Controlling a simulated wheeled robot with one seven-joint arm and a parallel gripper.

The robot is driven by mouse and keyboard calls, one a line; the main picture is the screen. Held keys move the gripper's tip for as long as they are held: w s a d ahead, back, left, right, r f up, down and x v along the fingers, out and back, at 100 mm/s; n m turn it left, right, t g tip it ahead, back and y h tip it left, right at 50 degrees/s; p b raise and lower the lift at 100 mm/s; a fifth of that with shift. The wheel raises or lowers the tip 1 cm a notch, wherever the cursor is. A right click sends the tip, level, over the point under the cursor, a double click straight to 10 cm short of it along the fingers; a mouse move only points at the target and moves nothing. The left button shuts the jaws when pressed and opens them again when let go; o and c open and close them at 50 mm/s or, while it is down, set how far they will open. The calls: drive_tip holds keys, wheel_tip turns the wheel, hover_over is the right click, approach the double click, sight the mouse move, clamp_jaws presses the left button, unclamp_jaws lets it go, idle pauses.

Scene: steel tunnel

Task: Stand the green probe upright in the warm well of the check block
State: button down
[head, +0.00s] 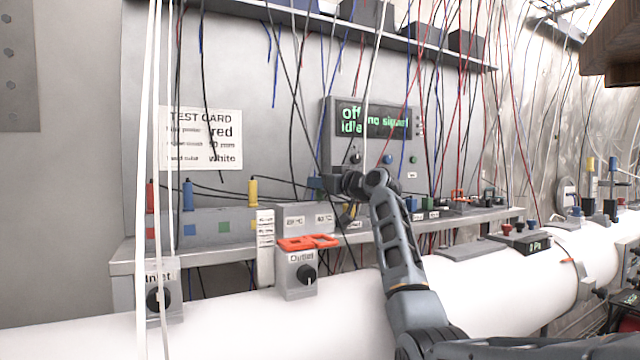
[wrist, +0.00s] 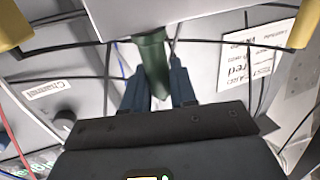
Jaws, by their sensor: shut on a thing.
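The green probe (wrist: 152,65) is held between the two blue-grey fingers of my gripper (wrist: 158,88) in the wrist view. Its upper part in that picture runs behind a pale grey surface, so that end is hidden. In the head view my gripper (head: 347,198) is just right of the pale check block (head: 308,228), in front of the meter; the probe cannot be made out there. The block carries two small temperature labels on its front; its wells are not visible. I cannot tell whether the probe touches the block.
A grey rack (head: 205,240) at left holds red (head: 150,195), blue (head: 188,195) and yellow (head: 252,190) probes; none stands above its green square. The meter (head: 372,135) reads "off idle no signal". Hanging wires cross the area. The Outlet box (head: 297,272) stands before the block.

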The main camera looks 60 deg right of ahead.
drive_tip(key=shift+f, duration=0.5)
drive_tip(key=shift+r, duration=0.15)
drive_tip(key=shift+w+r+p, duration=0.1)
drive_tip(key=shift+r+p, duration=2.1)
drive_tip(key=shift+r, duration=1.65)
drive_tip(key=shift+f+b, duration=2.35)
drive_tip(key=shift+f, duration=1.2)
